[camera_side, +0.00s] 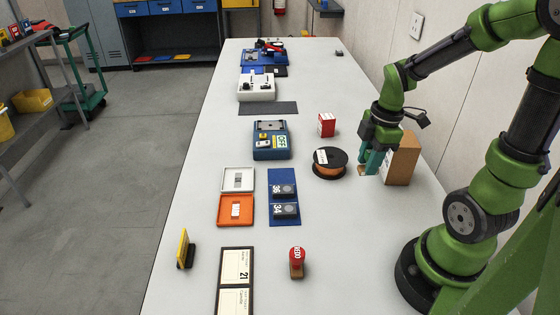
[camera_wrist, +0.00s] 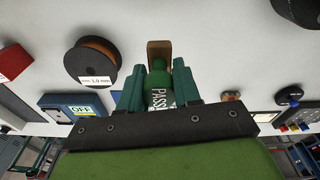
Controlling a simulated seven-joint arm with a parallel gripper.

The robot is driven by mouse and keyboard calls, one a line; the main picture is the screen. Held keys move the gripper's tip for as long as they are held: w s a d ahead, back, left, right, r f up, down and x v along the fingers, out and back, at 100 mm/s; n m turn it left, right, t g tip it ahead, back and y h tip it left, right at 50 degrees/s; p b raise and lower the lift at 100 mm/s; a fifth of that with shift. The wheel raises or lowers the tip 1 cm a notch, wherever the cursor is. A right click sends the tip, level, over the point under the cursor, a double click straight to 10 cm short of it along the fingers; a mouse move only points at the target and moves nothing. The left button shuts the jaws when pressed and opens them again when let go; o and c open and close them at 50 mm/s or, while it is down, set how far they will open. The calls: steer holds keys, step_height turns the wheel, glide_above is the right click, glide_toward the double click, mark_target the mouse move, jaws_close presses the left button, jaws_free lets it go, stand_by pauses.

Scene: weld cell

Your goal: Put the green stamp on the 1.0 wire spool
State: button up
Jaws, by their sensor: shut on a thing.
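The green stamp (camera_wrist: 160,88), marked PASS, is between the fingers of my gripper (camera_wrist: 160,92) in the wrist view. My gripper is shut on its handle. Its wooden base (camera_wrist: 159,49) shows beyond the fingertips. In the side view my gripper (camera_side: 372,160) points down just right of the spool, and a bit of the wooden base (camera_side: 362,170) shows below it. I cannot tell whether the base touches the table. The 1.0 wire spool (camera_side: 330,163), black with copper-coloured wire, lies flat on the table. In the wrist view the spool (camera_wrist: 97,47) is left of the stamp, its label reading 1.0 mm.
A brown box (camera_side: 403,160) stands close right of my gripper. A red and white box (camera_side: 326,125) stands behind the spool. A blue device (camera_side: 271,140) is to the spool's left. A red stamp (camera_side: 297,262) stands nearer the front. The table between spool and red stamp is clear.

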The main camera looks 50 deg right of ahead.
steer(key=w+d, duration=0.1)
steer(key=w, duration=0.3)
steer(key=w+d+f, duration=0.1)
steer(key=w+d, duration=0.1)
steer(key=w, duration=0.2)
steer(key=w+d, duration=0.2)
steer(key=w, duration=0.3)
steer(key=shift+f, duration=0.15)
steer(key=shift+w+f, duration=0.15)
steer(key=shift+f, duration=0.75)
steer(key=shift+w+f, duration=0.15)
steer(key=shift+f, duration=0.75)
steer(key=shift+f, duration=0.1)
steer(key=o, duration=1)
steer(key=shift+o, duration=0.2)
step_height(320, 180, up, 12)
steer(key=s+d, duration=0.1)
steer(key=s+a+r+m+t, duration=0.3)
steer(key=s+a+m, duration=0.3)
steer(key=a, duration=0.3)
steer(key=s+a+r+m+t+y, duration=0.1)
steer(key=s+a+r+m+t, duration=0.2)
steer(key=s+a+m, duration=0.4)
steer(key=a+m, duration=0.1)
steer(key=a, duration=0.1)
steer(key=shift+a+r+m, duration=0.25)
steer(key=shift+a+m, duration=0.15)
